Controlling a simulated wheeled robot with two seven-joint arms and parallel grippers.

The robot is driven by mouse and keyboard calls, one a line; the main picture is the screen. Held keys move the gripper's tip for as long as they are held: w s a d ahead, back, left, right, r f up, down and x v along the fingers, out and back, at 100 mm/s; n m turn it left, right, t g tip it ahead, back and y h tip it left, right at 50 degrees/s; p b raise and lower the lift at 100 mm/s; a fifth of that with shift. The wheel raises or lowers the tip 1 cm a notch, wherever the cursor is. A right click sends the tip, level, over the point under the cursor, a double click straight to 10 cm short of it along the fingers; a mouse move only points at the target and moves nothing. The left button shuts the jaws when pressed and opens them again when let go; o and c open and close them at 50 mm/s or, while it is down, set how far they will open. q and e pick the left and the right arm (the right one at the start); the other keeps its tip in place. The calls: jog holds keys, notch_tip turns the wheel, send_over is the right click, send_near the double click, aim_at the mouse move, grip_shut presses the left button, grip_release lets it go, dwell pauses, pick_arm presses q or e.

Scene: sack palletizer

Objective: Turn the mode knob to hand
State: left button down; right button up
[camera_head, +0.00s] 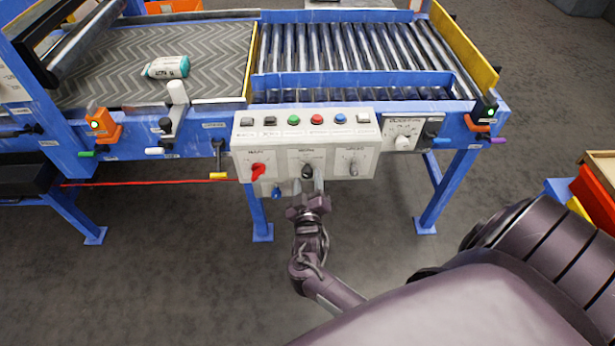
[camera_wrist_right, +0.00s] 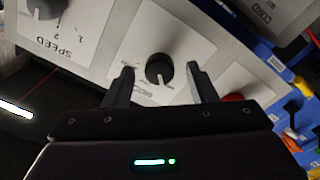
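The mode knob (camera_head: 307,171) is the dark middle knob on the lower face of the white control panel (camera_head: 343,132). It also shows in the right wrist view (camera_wrist_right: 159,68), on a white label plate whose small lettering I cannot read. My right gripper (camera_head: 310,186) is in front of and just below the knob in the head view. In the right wrist view the gripper (camera_wrist_right: 159,76) is open, with one finger on each side of the knob and visible gaps between. I cannot tell how deep the fingers reach. My left gripper is not in view.
A red knob (camera_head: 257,171) is left of the mode knob, and a grey knob (camera_head: 353,168) is right. Several buttons line the panel's top. A roller conveyor (camera_head: 350,47) and a belt with a sack (camera_head: 167,67) lie behind. Floor is clear below.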

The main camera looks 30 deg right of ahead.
jog(key=v, duration=0.7)
jog(key=shift+s+a, duration=0.25)
jog(key=shift+s, duration=0.05)
dwell(0.3)
jog(key=s+a+f+n+g+y+p, duration=0.15)
jog(key=s+f, duration=0.25)
jog(key=f, duration=0.4)
jog(key=s+a+f+g+y, duration=0.1)
jog(key=s+f+g+y, duration=0.25)
jog(key=f, duration=0.45)
jog(key=s+a+f+n+g+y, duration=0.15)
jog(key=s+f, duration=0.25)
jog(key=f, duration=0.4)
jog(key=s+f+g+y, duration=0.1)
jog(key=s+f+g, duration=0.3)
jog(key=s, duration=0.7)
jog(key=s+f+m+g+y+p, duration=0.1)
jog(key=s+f+g+y, duration=0.1)
jog(key=s+f+g, duration=0.2)
jog(key=s+f, duration=0.3)
jog(key=s, duration=0.5)
jog(key=shift+s+a+f, duration=0.2)
jog(key=shift+s+a, duration=0.1)
jog(key=shift+a, duration=0.05)
